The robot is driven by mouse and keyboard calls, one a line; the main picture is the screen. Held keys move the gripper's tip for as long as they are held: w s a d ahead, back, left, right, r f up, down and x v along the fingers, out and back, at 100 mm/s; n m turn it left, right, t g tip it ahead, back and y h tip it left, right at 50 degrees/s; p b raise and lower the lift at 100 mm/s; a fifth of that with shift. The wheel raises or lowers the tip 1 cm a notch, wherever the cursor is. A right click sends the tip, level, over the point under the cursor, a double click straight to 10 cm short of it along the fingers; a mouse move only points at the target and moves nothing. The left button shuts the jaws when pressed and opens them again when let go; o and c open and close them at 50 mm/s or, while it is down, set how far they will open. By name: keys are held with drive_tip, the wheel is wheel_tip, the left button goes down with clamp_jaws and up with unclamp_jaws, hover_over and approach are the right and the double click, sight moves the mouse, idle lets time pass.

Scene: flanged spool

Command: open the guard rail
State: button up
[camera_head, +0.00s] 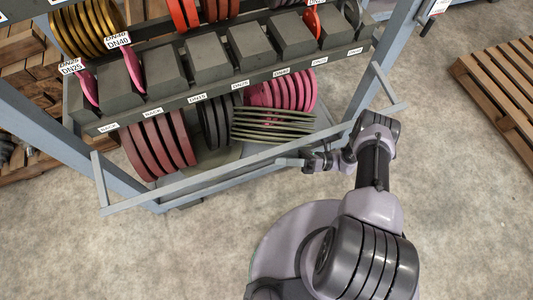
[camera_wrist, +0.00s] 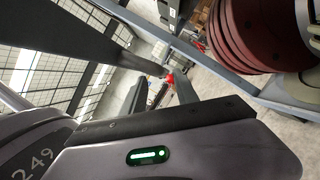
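The guard rail (camera_head: 215,172) is a long grey-blue bar across the lower front of the rack. It runs from lower left to upper right, with a short side arm at each end (camera_head: 100,182). My gripper (camera_head: 284,162) is close to the rail, right of its middle, pointing left in the head view. Whether it touches the rail cannot be told. In the wrist view my gripper's two fingers (camera_wrist: 162,95) stand apart, with no rail clearly between them.
Dark red discs (camera_head: 158,143), pink discs (camera_head: 290,92) and a flat stack of green discs (camera_head: 272,125) sit on the rack's low shelf behind the rail. A wooden pallet (camera_head: 500,90) lies at right. The floor in front is clear.

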sight(267, 158)
drive_tip(key=x, duration=0.5)
drive_tip(key=shift+a, duration=0.1)
drive_tip(key=shift+w, duration=0.1)
clamp_jaws()
idle(1.1)
